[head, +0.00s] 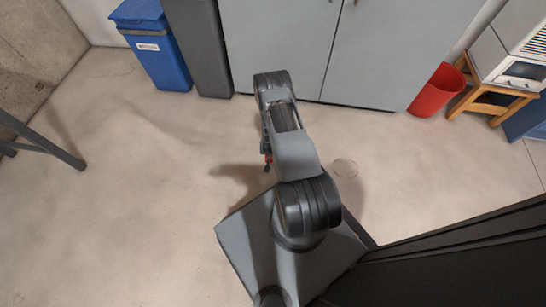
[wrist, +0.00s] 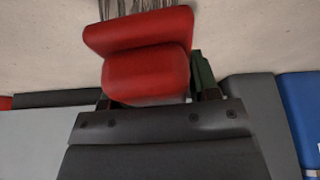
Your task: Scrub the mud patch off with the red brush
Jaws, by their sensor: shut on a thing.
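The red brush (wrist: 148,70) fills the upper middle of the wrist view, with grey bristles (wrist: 135,10) pointing up in the picture. My gripper (wrist: 152,88) is shut on its red block, with a dark finger on each side. In the head view my gripper (head: 267,160) is mostly hidden by my own arm, and only a bit of red shows there. It hangs over the pale floor. A faint ring-shaped mark (head: 345,168) lies on the floor to its right; I cannot tell whether it is the mud patch. No clear brown patch shows.
Grey cabinets (head: 300,45) stand at the back, with a blue bin (head: 160,55) and a dark grey bin (head: 203,50) to their left. A red bucket (head: 437,90) and a wooden stool (head: 490,100) stand at right. The floor (head: 130,170) at left is mostly clear.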

